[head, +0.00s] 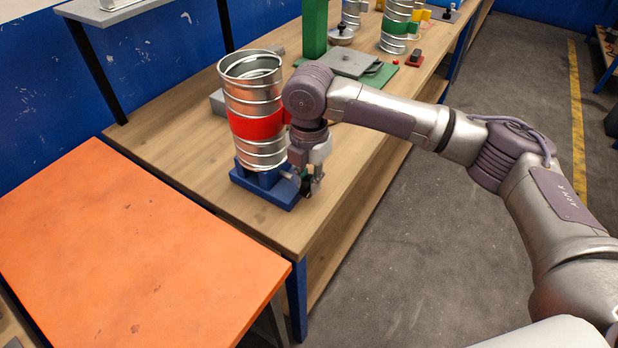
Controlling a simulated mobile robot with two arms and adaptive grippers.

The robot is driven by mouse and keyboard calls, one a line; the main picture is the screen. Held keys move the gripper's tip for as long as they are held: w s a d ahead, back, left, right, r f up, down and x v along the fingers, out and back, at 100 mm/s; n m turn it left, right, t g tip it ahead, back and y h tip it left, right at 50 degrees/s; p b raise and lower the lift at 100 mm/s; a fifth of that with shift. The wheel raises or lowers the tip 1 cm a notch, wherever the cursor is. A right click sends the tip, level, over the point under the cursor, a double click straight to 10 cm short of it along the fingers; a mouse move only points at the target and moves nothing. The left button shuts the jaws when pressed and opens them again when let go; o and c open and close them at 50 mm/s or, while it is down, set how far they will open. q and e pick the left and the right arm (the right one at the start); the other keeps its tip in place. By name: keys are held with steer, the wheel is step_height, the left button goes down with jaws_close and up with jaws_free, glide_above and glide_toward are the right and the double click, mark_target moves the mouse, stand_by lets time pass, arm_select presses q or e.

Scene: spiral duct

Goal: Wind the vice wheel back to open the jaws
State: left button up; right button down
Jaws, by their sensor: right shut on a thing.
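The blue vice (266,187) sits on the near end of the wooden workbench. A silver spiral duct (259,150) with a red band (257,126) stands upright on it. My right gripper (309,187) points down at the right side of the vice, where the wheel would be. It is shut on what seems to be the vice wheel, which is mostly hidden by the gripper. The jaw gap is hidden behind the duct's lower end. My left gripper is not in view.
An orange table (130,255) stands at the near left, close to the workbench (165,145). Behind the duct are a green post (314,28), a green-based plate (352,65) and more ducts (396,25).

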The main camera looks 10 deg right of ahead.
steer(key=shift+s+a+r+t+h+p, duration=0.1)
steer(key=shift+s+r+t+h+p, duration=0.2)
steer(key=shift+p, duration=0.65)
steer(key=t+h+p, duration=0.1)
steer(key=p, duration=0.1)
steer(key=t+h+p, duration=0.2)
steer(key=shift+s+a+f, duration=0.1)
steer(key=shift+a+f, duration=0.1)
steer(key=shift+a, duration=0.1)
steer(key=shift+s+a+f+t+h+p, duration=0.1)
steer(key=shift+f+t+h+p, duration=0.05)
steer(key=shift+t+h+p, duration=0.4)
steer(key=shift+s+f+t+h+p, duration=0.1)
steer(key=shift+t+h+p, duration=0.35)
steer(key=shift+h+p, duration=0.1)
steer(key=shift+a+f+t+h+p, duration=0.1)
steer(key=shift+f+t+h+p, duration=0.1)
steer(key=shift+t+h+p, duration=0.5)
steer(key=t+h+p, duration=0.2)
steer(key=p, duration=0.2)
steer(key=shift+s+a+t+h+p, duration=0.1)
steer(key=shift+s+t+h+p, duration=0.05)
steer(key=shift+t+h+p, duration=0.2)
steer(key=shift+f+t+h+p, duration=0.3)
steer(key=shift+t+h+p, duration=0.2)
steer(key=shift+p, duration=0.2)
steer(key=shift+f+t+h+p, duration=0.25)
steer(key=shift+t+h+p, duration=0.1)
steer(key=shift+t+h, duration=0.15)
